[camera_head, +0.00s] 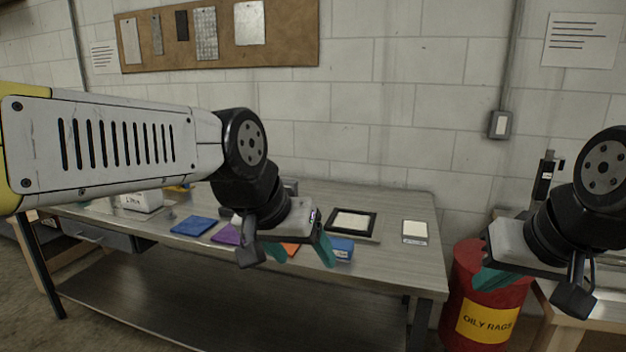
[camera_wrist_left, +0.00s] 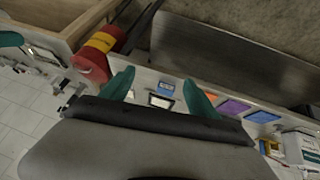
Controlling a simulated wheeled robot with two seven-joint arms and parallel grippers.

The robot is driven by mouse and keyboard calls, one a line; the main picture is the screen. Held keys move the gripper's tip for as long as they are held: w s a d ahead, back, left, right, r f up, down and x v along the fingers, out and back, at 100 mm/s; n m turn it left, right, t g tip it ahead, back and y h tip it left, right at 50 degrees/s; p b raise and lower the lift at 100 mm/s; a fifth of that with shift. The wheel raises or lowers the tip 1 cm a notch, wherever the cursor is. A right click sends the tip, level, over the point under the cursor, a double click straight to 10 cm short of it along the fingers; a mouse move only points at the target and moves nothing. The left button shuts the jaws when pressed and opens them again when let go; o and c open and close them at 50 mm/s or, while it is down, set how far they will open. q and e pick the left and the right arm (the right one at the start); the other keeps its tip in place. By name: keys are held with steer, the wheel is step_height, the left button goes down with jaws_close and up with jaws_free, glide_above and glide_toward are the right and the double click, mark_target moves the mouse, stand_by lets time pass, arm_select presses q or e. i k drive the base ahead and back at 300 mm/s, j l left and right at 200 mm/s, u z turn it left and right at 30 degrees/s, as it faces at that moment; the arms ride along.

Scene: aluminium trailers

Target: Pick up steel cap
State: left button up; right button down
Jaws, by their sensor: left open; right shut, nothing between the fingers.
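I cannot make out a steel cap for certain in either view. A small grey object (camera_head: 290,186) shows only in part behind my left wrist on the workbench (camera_head: 388,268), and I cannot tell what it is. My left gripper (camera_head: 300,250) is open and empty, in front of and above the bench. Its two teal fingers also show in the left wrist view (camera_wrist_left: 158,92), with bench items beyond them. My right gripper (camera_head: 497,278) is shut and empty at the right, in front of the red drum.
The bench holds a blue mat (camera_head: 194,225), a purple mat (camera_head: 227,234), a blue box (camera_head: 342,249), a black-framed tray (camera_head: 374,225), a pale-topped block (camera_head: 415,238) and a white box (camera_head: 141,202). A red drum (camera_head: 472,267) stands right of the bench.

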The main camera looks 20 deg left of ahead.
mark_target(171, 215)
steer(key=u, duration=1.7)
